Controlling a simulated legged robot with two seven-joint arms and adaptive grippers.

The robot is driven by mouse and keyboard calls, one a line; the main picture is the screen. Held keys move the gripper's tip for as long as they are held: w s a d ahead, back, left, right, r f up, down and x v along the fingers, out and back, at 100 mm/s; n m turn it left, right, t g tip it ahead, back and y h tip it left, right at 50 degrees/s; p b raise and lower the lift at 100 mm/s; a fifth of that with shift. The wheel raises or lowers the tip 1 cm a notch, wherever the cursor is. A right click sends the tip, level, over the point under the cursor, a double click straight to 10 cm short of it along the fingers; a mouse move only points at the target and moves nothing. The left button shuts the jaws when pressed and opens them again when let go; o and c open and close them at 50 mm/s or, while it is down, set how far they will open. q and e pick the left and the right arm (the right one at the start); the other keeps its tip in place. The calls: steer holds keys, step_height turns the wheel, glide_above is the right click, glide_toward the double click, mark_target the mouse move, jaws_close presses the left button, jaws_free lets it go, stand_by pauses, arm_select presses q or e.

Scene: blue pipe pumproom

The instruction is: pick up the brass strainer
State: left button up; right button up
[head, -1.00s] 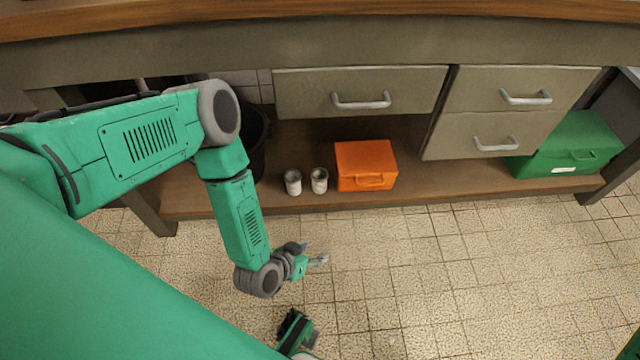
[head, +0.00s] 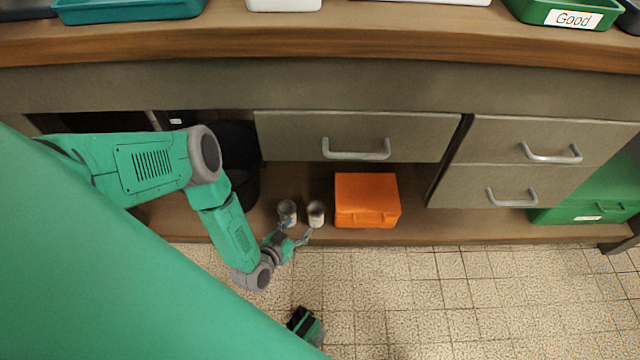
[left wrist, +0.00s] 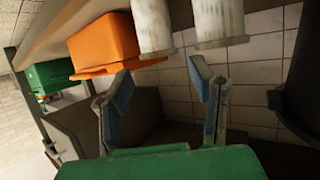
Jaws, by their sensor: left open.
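Two small pale cylinders stand upright side by side on the low shelf, a left one (head: 287,212) and a right one (head: 316,213). I cannot tell from their colour whether either is the brass strainer. My left gripper (head: 295,232) is open and empty just in front of them. In the left wrist view its two blue-padded fingers (left wrist: 160,88) are spread apart, and the pale cylinders, one (left wrist: 153,25) and the other (left wrist: 218,20), show beyond the fingertips. No contact is visible.
An orange box (head: 366,200) stands on the shelf (head: 450,230), right of the cylinders. A dark bin (head: 238,160) is to their left. Drawers with handles (head: 356,150) hang above. A green case (head: 590,205) is at the far right.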

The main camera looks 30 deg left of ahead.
arm_select(q)
steer(key=b, duration=0.2)
glide_toward(320, 206)
steer(key=shift+w+d+f, duration=0.2)
steer(key=shift+w+f, duration=0.05)
steer(key=shift+w, duration=0.2)
steer(key=shift+w+d+f, duration=0.2)
steer(key=shift+w, duration=0.25)
steer(key=shift+a+b+x, duration=0.2)
steer(key=shift+b+x, duration=0.4)
steer(key=shift+x, duration=0.5)
steer(key=shift+w+a+f, duration=0.35)
steer(key=shift+w+a, duration=0.05)
steer(key=shift+w, duration=0.05)
steer(key=b+x, duration=0.3)
steer(key=shift+w+d+f, duration=0.15)
steer(key=shift+w, duration=0.1)
steer(key=shift+w+d, duration=0.15)
steer(key=shift+w, duration=0.35)
arm_select(e)
step_height(320, 206, down, 7)
steer(key=d, duration=0.1)
steer(key=shift+s+d, duration=0.15)
arm_select(q)
steer(key=shift+f, duration=0.1)
steer(key=c, duration=1)
arm_select(e)
steer(key=shift+a, duration=0.2)
